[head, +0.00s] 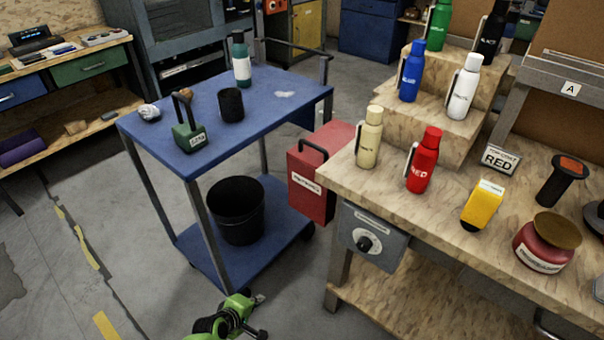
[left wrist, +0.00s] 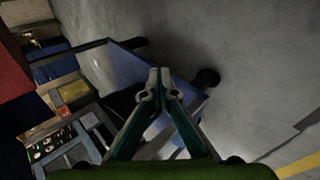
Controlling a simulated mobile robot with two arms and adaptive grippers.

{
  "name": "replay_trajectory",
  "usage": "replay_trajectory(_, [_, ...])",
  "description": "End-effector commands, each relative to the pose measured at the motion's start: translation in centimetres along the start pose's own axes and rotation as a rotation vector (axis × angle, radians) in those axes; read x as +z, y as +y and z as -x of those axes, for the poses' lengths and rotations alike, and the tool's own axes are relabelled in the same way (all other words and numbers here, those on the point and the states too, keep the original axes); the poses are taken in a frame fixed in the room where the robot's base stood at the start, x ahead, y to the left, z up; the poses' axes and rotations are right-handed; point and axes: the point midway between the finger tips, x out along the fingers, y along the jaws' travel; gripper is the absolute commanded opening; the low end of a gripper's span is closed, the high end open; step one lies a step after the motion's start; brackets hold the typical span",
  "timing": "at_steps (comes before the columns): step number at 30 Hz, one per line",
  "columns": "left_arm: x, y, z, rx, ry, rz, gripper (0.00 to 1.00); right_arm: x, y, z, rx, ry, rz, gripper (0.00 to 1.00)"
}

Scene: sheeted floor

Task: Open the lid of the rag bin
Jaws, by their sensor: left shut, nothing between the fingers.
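A red box-shaped bin (head: 312,187) stands between the blue cart and the workbench, with a black handle and a white label too small to read; it looks like the rag bin. Its top looks shut, and the workbench hides part of its right side. My left gripper (head: 259,299) is low at the bottom of the head view, below and left of the bin and apart from it. In the left wrist view its fingers (left wrist: 160,73) are together and empty. My right gripper is not in view.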

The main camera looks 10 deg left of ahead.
Motion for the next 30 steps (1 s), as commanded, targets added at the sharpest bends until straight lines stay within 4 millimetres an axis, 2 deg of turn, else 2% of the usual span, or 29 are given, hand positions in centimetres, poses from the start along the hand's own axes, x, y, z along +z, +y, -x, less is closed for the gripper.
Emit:
replay_trajectory(1, [-1.0, 3.2, -1.6, 0.084, -0.007, 0.129, 0.00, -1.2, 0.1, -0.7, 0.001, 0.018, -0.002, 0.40])
replay_trajectory(2, [-1.4, 5.4, -1.7, 0.129, -0.019, 0.211, 0.00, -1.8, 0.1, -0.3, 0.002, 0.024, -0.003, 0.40])
replay_trajectory(3, [-1.9, 8.3, -1.8, 0.188, -0.041, 0.320, 0.00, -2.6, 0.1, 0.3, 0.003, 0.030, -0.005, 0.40])
replay_trajectory(7, [-3.1, 17.4, -0.5, 0.368, -0.168, 0.652, 0.00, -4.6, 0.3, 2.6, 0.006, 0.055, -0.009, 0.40])
replay_trajectory(9, [-3.5, 22.0, 1.0, 0.452, -0.268, 0.817, 0.00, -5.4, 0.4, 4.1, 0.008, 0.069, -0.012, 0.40])
replay_trajectory(12, [-3.4, 27.8, 4.2, 0.545, -0.444, 1.027, 0.00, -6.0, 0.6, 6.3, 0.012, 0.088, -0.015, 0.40])
replay_trajectory(15, [-3.0, 32.2, 7.8, 0.594, -0.626, 1.189, 0.00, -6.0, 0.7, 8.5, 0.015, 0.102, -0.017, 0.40])
replay_trajectory(18, [-2.5, 35.1, 11.0, 0.609, -0.780, 1.299, 0.00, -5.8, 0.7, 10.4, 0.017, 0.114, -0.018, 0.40])
replay_trajectory(22, [-2.0, 37.1, 13.7, 0.605, -0.901, 1.372, 0.00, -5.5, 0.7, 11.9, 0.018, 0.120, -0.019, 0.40])
replay_trajectory(26, [-1.7, 38.2, 14.3, 0.599, -0.939, 1.396, 0.00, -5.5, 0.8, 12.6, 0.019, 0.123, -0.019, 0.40])
replay_trajectory(30, [-1.4, 39.7, 13.5, 0.600, -0.940, 1.396, 0.00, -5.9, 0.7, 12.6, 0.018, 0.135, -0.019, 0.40])
